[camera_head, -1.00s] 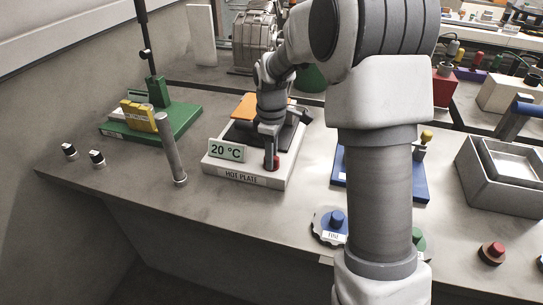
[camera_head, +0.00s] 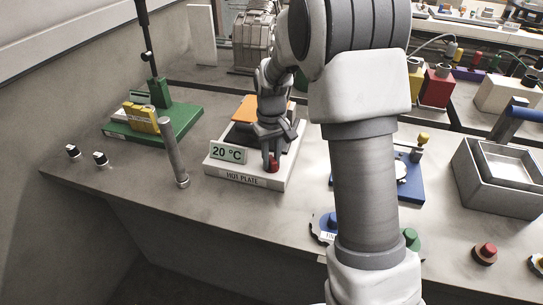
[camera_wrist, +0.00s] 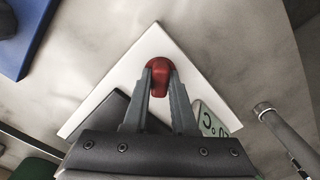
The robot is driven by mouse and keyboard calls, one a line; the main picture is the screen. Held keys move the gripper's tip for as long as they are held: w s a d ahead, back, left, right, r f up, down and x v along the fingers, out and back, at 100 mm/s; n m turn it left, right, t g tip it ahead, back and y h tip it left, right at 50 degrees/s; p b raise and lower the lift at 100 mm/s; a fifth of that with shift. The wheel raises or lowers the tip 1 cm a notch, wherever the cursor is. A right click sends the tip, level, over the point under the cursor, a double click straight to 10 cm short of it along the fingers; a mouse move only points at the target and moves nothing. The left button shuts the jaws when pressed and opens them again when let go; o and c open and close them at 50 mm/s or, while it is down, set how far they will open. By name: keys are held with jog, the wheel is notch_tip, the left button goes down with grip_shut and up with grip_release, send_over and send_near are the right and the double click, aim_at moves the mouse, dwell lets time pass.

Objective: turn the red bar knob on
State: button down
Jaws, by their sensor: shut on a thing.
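The red bar knob (camera_head: 273,164) is on the front right of the white hot plate (camera_head: 218,170). It also shows in the wrist view (camera_wrist: 159,72) between my fingertips. My gripper (camera_head: 271,152) points down at the knob and is shut on it, one finger on each side; the wrist view shows the fingers (camera_wrist: 160,85) touching it. The display (camera_head: 229,153) beside the knob reads 20 °C. The knob's pointing direction is hard to make out because the fingers cover part of it.
A grey post (camera_head: 174,150) stands left of the hot plate. A green stand (camera_head: 178,112) with a yellow block is further left. A blue base (camera_head: 408,184) is to the right, partly behind my arm. A grey basin (camera_head: 480,185) is at the far right.

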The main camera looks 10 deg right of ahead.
aim_at(272, 159)
jog(key=m+p, duration=0.1)
jog(key=m, duration=0.3)
jog(key=shift+r, duration=0.1)
jog(key=shift+m+p, duration=0.45)
jog(key=shift+m, duration=1.25)
jog(key=c, duration=0.7)
grip_release()
notch_tip(272, 159, up, 17)
jog(key=shift+r+p, duration=0.15)
jog(key=shift+p, duration=0.95)
